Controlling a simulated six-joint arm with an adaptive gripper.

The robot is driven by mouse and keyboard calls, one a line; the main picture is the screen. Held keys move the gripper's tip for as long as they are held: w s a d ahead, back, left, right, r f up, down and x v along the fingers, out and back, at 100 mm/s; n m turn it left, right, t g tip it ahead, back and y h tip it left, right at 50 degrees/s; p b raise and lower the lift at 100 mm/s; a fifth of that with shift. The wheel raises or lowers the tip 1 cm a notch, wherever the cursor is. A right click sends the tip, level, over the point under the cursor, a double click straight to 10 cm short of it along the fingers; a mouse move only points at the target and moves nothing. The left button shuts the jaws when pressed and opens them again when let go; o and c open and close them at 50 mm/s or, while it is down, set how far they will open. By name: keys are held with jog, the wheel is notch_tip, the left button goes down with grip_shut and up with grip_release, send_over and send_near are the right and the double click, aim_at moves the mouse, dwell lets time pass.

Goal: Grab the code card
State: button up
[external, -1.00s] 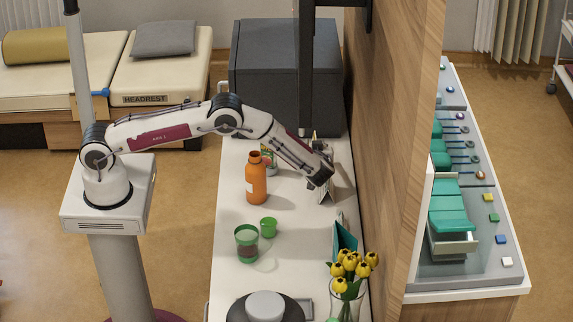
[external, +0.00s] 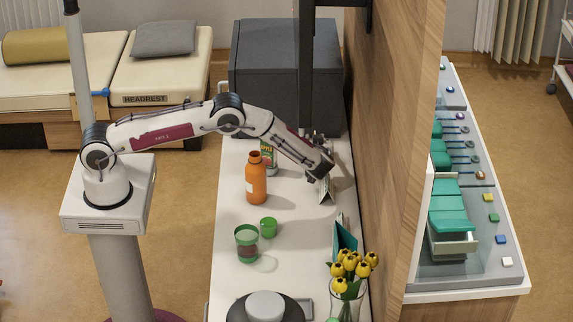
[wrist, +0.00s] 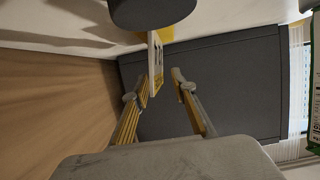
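A pale folded card (external: 325,191), which I take to be the code card, stands on the white counter against the wooden panel. In the wrist view a white printed card (wrist: 155,62) is seen nearly edge-on, just beyond the fingertips and closer to the left finger. My gripper (external: 322,171) is at the card's upper part in the external view and partly hides it. In the wrist view my gripper (wrist: 164,80) is open, with a gap between its two yellow-sided fingers. I cannot tell whether the left finger touches the card.
An orange bottle (external: 256,182), a can (external: 268,160), a green cup (external: 268,227) and a green tumbler (external: 246,244) stand on the counter. A dark grey box (external: 270,80) is behind. A teal stand (external: 344,240) and yellow tulips (external: 352,268) are nearer the front. The wooden panel (external: 395,150) bounds the right.

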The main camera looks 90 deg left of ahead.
grip_shut()
jog(key=shift+f, duration=0.1)
dwell(0.3)
notch_tip(320, 180, up, 10)
dwell(0.7)
dwell(0.4)
